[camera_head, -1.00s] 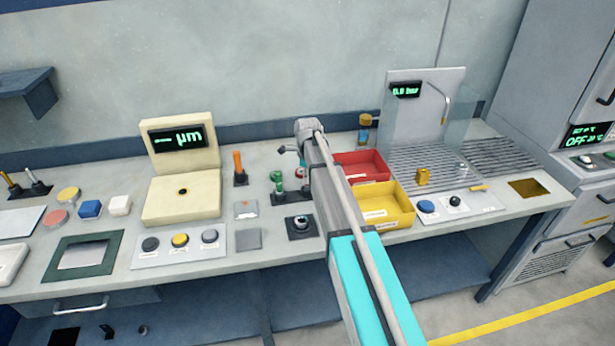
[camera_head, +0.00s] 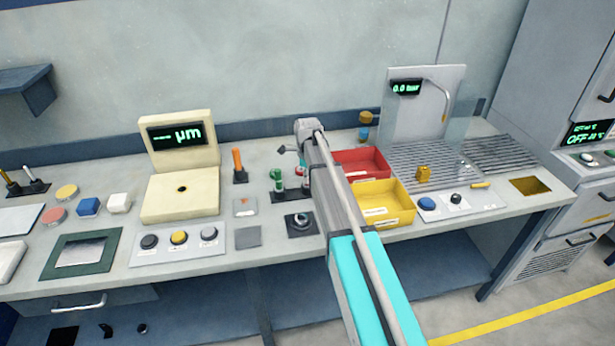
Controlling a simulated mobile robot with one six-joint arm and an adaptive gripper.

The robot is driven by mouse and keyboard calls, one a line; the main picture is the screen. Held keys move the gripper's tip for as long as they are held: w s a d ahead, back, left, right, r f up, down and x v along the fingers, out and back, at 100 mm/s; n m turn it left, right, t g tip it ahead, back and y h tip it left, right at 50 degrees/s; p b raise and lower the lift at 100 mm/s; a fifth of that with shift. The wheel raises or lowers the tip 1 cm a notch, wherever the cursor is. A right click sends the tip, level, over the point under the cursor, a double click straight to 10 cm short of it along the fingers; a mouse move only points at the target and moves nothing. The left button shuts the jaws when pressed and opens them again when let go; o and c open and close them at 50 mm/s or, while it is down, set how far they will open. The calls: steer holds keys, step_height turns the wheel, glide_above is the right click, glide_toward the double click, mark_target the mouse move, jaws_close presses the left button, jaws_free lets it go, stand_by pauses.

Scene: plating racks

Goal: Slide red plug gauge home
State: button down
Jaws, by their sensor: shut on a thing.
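The red plug gauge (camera_head: 302,172) shows only as a small red and pale piece at the left edge of my arm. My gripper (camera_head: 301,163) is shut on it from above, with the fingers mostly hidden behind my arm. A green plug gauge (camera_head: 278,180) stands upright just to the left, in a low black rack (camera_head: 287,196). The red gauge is over the right part of this rack. Its lower end is too small and too covered to tell whether it is inside a hole or above it.
A red bin (camera_head: 361,163) and a yellow bin (camera_head: 384,202) stand close to the right of my arm. An orange-handled tool (camera_head: 238,166) stands upright to the left. A black square fixture (camera_head: 301,224) sits in front of the rack. The cream gauge stand (camera_head: 181,190) is further left.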

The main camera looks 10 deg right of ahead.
steer(key=shift+c, duration=1.9)
jaws_free()
steer(key=shift+r, duration=0.2)
step_height(320, 180, up, 12)
steer(key=p, duration=1.2)
steer(key=shift+f, duration=0.2)
